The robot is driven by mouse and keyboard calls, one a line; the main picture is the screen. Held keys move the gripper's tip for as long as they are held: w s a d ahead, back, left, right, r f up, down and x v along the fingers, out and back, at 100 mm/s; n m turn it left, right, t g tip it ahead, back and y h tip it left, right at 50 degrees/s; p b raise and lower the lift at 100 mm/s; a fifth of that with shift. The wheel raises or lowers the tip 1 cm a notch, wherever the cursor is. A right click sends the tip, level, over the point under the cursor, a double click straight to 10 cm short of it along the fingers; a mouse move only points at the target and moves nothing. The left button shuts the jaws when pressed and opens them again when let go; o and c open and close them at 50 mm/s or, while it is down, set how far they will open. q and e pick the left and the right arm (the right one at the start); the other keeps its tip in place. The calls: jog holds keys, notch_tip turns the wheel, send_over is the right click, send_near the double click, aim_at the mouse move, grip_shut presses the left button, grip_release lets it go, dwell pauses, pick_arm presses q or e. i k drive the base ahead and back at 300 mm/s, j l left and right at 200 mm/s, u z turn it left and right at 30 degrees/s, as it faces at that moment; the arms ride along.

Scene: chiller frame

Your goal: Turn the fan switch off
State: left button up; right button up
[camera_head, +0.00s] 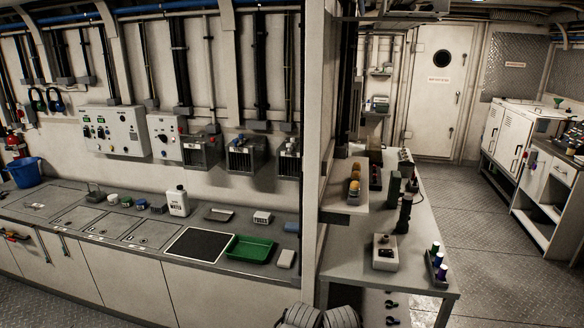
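Several control boxes hang on the left wall. The large grey panel (115,131) carries several small dark knobs or switches and indicators. A narrower grey panel (163,139) to its right has a red button and small controls. Further right are a dark-fronted box (199,151) and two finned boxes, one dark (246,154) and one at the pillar (289,160). The labels are too small to read, so I cannot tell which control is the fan switch or how it is set. Neither of my grippers is in view.
A long counter (75,228) below the panels bears a white bottle (178,201), a green tray (250,250) and a blue bucket (24,172). A pillar (318,130) separates it from a bench (430,225) on the right. Open floor (490,225) lies beyond the bench.

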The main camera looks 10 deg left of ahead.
aim_at(162, 137)
jog(key=i+j, duration=0.15)
jog(key=j, duration=0.2)
jog(key=i+j+z, duration=0.1)
jog(key=j, duration=0.25)
jog(key=i+j, duration=0.2)
jog(key=j, duration=0.15)
jog(key=i+j+z, duration=0.1)
jog(key=j, duration=0.25)
jog(key=i+j, duration=0.2)
jog(key=j, duration=0.2)
jog(key=i+j+z, duration=0.1)
jog(key=j, duration=0.25)
jog(key=i+j, duration=0.15)
jog(key=j, duration=0.25)
